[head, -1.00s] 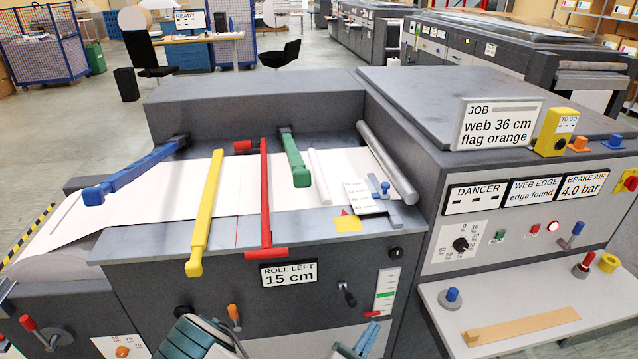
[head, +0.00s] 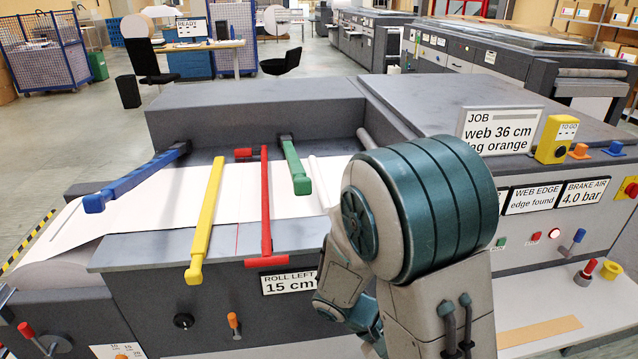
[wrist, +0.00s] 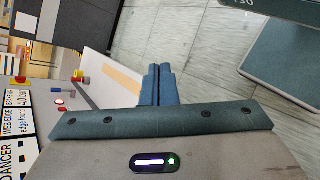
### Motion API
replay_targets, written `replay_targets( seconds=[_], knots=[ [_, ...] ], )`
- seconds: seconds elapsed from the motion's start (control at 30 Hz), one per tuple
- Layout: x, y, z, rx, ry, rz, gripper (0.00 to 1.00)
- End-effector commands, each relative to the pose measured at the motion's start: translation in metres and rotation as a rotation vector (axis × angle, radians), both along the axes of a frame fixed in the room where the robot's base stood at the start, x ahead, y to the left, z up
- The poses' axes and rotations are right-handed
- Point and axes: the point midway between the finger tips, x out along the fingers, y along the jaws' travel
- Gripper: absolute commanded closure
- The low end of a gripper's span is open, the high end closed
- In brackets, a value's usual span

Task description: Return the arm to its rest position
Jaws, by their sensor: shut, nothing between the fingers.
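My gripper shows in the wrist view, its two blue fingers (wrist: 158,84) together with nothing between them. Behind the fingers, the floor and the edge of the white side shelf (wrist: 108,66) show sideways. In the head view my arm is folded up at the right front, with its large grey and teal joint in front of the press. The gripper itself cannot be made out in the head view. The arm hides the right part of the web and part of the control panel.
The grey press (head: 250,105) fills the middle, with blue (head: 135,178), yellow (head: 205,222), red (head: 264,205) and green (head: 294,165) bars over the white web. A JOB sign (head: 498,130) and a yellow box (head: 555,139) stand at the right. Open floor (head: 60,140) lies at the left.

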Motion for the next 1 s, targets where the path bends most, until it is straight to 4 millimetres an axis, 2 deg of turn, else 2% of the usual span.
replay_targets(
  seconds=[0.3,0.6,0.8,1.0],
  knots=[
    [-0.015,0.013,0.04,0.385,-0.208,-0.182,1.0],
    [-0.021,0.028,0.089,0.692,-0.483,-0.253,1.0],
    [-0.023,0.036,0.124,0.834,-0.678,-0.248,1.0],
    [-0.025,0.04,0.143,0.897,-0.785,-0.233,1.0]
  ],
)
